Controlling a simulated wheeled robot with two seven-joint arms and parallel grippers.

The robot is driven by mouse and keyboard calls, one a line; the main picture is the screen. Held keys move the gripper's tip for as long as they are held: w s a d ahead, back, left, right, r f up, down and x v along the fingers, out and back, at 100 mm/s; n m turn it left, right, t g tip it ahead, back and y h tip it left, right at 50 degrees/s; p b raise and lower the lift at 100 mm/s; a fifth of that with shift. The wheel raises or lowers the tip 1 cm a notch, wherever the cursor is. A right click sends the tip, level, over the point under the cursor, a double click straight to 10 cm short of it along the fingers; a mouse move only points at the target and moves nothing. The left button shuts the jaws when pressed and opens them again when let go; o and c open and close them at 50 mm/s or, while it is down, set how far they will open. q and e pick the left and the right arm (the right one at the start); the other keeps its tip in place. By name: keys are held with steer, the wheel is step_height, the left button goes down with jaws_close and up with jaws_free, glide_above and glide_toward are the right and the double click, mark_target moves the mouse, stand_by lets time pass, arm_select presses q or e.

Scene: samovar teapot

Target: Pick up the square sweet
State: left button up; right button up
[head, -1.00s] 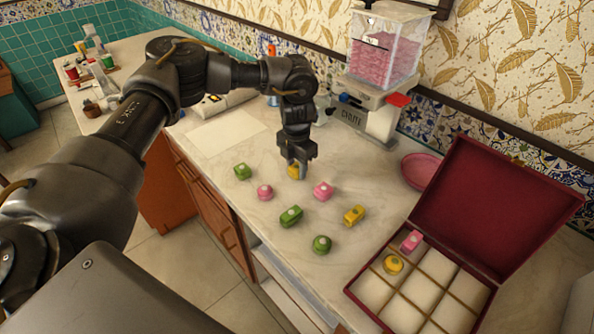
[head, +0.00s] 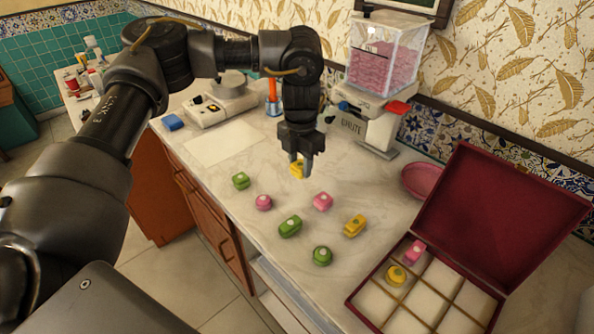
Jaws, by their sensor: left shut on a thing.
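My left gripper (head: 302,172) points down over the counter and is shut on a yellow sweet (head: 296,170), which looks squarish and is partly hidden by the fingers. It appears held a little above the marble. Other sweets lie on the counter in front: a green squarish one (head: 241,180), a round pink one (head: 264,202), a pink squarish one (head: 323,201), a long green one (head: 290,226), a long yellow one (head: 354,225) and a round green one (head: 322,255). My right gripper is not in view.
An open red box (head: 358,300) with dividers stands at the right; a pink sweet (head: 415,252) and a round yellow sweet (head: 396,275) sit in it. A pink plate (head: 421,181), a dispenser (head: 384,60), a scale (head: 222,104) and a white sheet (head: 224,143) are also on the counter.

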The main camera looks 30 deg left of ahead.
arm_select(q)
steer(key=s+d+r+b, duration=0.1)
steer(key=s+d+r, duration=0.3)
steer(key=s+d, duration=0.2)
steer(key=shift+s+d+r+b, duration=0.25)
steer(key=shift+s+r+b, duration=0.1)
steer(key=shift+s, duration=0.3)
